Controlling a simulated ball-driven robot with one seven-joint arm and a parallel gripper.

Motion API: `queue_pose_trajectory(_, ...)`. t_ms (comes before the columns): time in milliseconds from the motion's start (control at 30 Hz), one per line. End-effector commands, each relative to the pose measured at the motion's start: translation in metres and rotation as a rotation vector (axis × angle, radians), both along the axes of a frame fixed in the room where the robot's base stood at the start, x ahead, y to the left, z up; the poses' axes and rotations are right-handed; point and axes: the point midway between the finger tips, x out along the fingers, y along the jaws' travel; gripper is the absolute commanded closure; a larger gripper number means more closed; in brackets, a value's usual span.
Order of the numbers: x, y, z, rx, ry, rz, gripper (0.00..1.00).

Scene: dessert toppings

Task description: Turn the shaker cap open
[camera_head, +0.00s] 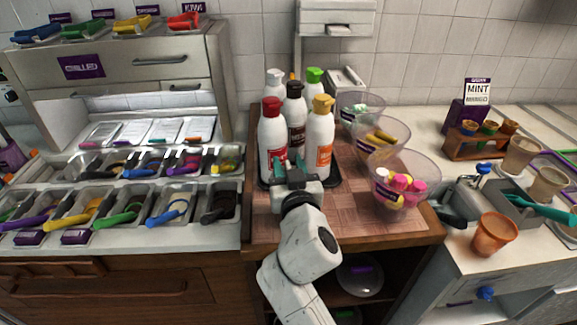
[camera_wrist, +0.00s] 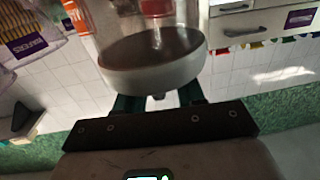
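A rounded vessel (camera_wrist: 150,75) with a pale grey rim or base, clear-looking walls and a dark brown inside fills the top centre of the wrist view. I cannot tell whether it is the shaker or where its cap is. My gripper (camera_head: 290,166) is in front of the white bottles in the head view. In the wrist view its dark teal fingers (camera_wrist: 159,102) stand apart, with their tips partly hidden by the vessel. A gap shows between them, and I cannot tell whether they touch it. No shaker is clearly seen in the head view.
White bottles with coloured caps (camera_head: 319,135) stand on a black tray (camera_head: 331,182). Clear bowls (camera_head: 408,168) of toppings are to their right. Topping bins with coloured scoops (camera_head: 170,206) are at left. An orange cup (camera_head: 494,235) is at right. The front of the wooden board (camera_head: 370,228) is clear.

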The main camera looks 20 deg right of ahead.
Motion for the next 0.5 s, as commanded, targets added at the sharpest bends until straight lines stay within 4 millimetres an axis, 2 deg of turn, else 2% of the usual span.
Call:
queue_pose_trajectory(133, -0.004, 0.001, -0.001, 0.000, -0.001, 0.001, 0.62)
queue_pose_trajectory(233, -0.014, 0.004, -0.002, -0.001, -0.001, 0.001, 0.62)
queue_pose_trajectory(500, -0.065, 0.015, -0.003, -0.001, 0.000, 0.002, 0.62)
